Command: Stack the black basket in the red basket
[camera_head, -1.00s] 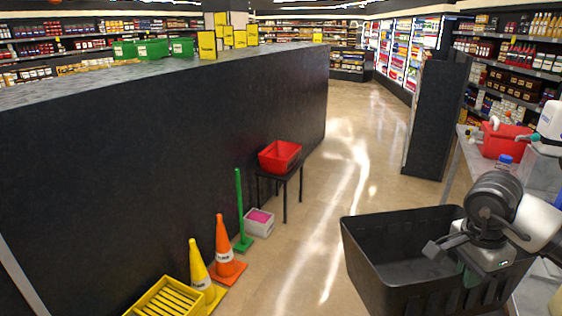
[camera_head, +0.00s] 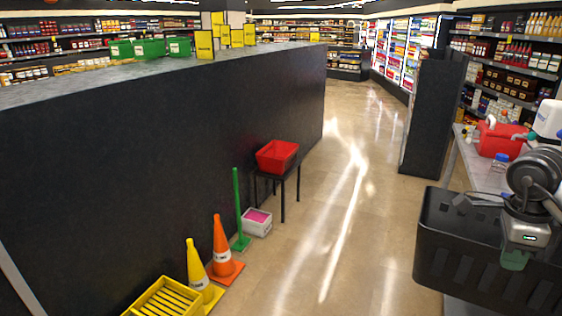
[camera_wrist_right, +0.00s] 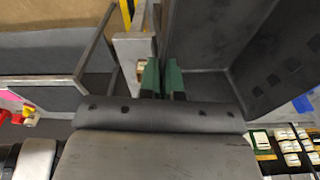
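The black basket (camera_head: 490,255) hangs in the air at the lower right of the head view, its right end cut off by the frame. My right gripper (camera_head: 514,260) is shut on its near wall; the wrist view shows the green fingers (camera_wrist_right: 163,80) on either side of the wall, with the black basket (camera_wrist_right: 235,60) extending to the right. The red basket (camera_head: 278,158) sits on a small black table against the dark partition, upright and well away from the black basket. It appears empty. My left gripper is not in view.
A red container (camera_head: 500,140) stands on the counter (camera_head: 482,178) at right. A dark pillar (camera_head: 433,115) stands beyond. Orange (camera_head: 222,250) and yellow (camera_head: 200,275) cones, a green post (camera_head: 238,205) and a white bin (camera_head: 257,223) line the partition. The aisle floor (camera_head: 340,235) is clear.

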